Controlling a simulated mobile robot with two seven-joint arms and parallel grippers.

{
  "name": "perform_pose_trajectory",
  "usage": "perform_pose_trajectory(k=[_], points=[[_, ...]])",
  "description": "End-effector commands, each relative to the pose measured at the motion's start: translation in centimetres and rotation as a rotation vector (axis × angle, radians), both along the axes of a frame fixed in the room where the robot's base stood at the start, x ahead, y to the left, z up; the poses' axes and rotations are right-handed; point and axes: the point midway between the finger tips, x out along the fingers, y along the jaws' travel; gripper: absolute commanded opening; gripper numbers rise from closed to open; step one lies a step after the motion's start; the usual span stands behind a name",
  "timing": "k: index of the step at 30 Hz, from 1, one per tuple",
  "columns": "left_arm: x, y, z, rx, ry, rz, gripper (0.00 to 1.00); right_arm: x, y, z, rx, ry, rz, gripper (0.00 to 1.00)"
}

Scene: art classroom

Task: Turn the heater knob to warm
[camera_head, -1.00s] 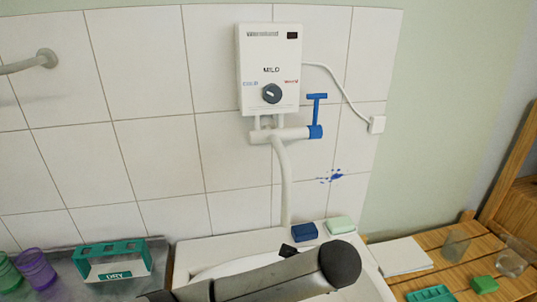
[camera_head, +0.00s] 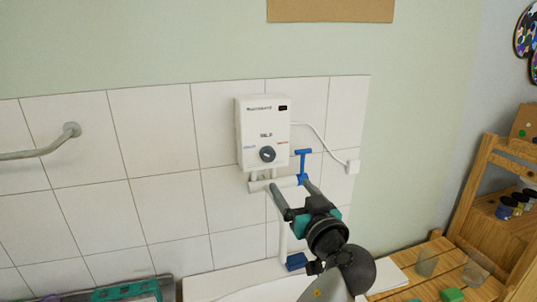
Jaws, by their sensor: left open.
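The white heater box (camera_head: 262,118) hangs on the tiled wall near the middle of the head view. Its dark round knob (camera_head: 267,154) is on the lower front, between a blue label on the left and a red label on the right. The knob's pointer is too small to read clearly. My left gripper (camera_head: 291,186) is raised below and slightly right of the knob, its two fingers apart and empty. From this view I cannot tell its distance from the wall. The blue tap handle (camera_head: 303,152) stands just above the right finger. My right gripper is not in view.
A white pipe (camera_head: 284,238) runs down from the heater to the sink (camera_head: 235,286). A white cable leads to a wall socket (camera_head: 352,166). A blue sponge (camera_head: 297,261) lies on the sink's back edge. A wooden shelf (camera_head: 490,215) stands at right.

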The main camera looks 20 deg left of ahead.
Motion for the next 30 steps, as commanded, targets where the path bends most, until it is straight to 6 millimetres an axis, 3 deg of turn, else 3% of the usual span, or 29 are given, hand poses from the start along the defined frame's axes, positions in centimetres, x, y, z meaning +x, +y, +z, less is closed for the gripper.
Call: perform_pose_trajectory(k=[5,21,30], points=[[1.7,1.2,0.2,0.002,-0.003,0.003,0.82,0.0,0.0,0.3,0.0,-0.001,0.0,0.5],[9.8,6.7,0.0,0.003,-0.003,0.002,0.82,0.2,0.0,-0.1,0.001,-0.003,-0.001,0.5],[12.1,8.2,0.0,0.002,-0.001,0.001,0.82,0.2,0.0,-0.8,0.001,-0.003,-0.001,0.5]])
